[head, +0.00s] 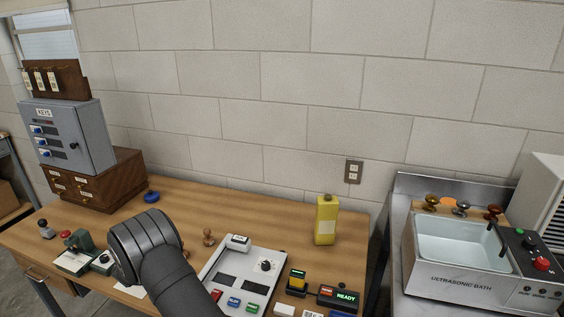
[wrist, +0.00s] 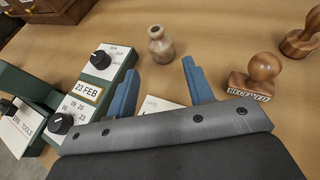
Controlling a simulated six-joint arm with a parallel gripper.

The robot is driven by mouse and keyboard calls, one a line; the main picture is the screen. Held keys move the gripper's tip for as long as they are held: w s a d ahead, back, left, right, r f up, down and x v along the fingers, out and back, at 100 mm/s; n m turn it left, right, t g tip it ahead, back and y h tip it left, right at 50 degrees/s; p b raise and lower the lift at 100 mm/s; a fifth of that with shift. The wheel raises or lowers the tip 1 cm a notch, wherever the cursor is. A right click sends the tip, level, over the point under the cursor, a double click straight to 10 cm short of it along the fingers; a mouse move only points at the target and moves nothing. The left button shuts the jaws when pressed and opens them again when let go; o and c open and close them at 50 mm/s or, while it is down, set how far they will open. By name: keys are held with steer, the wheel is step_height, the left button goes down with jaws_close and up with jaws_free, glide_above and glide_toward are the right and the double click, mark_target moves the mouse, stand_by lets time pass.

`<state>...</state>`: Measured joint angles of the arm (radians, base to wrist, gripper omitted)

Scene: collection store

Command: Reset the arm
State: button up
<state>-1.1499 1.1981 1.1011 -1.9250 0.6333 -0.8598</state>
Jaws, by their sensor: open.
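My gripper (wrist: 159,67) shows in the wrist view with its two blue fingers spread apart and nothing between them. Its tips are above the wooden desk, short of a small beige bottle (wrist: 160,44). In the head view my dark arm rises over the left part of the desk (head: 275,212), and the gripper itself cannot be made out there.
In the wrist view, a green date device (wrist: 100,75) stands left of the fingers and a "RECEIVED" stamp (wrist: 262,72) right. In the head view are a key cabinet (head: 65,135), control panel (head: 243,279), yellow bottle (head: 326,220) and ultrasonic bath (head: 465,245).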

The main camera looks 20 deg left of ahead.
steer(key=x, duration=1.1)
steer(key=shift+w+a, duration=0.15)
steer(key=shift+w, duration=0.05)
steer(key=shift+w+a+f, duration=0.1)
steer(key=shift+w+f, duration=0.1)
steer(key=shift+f, duration=0.1)
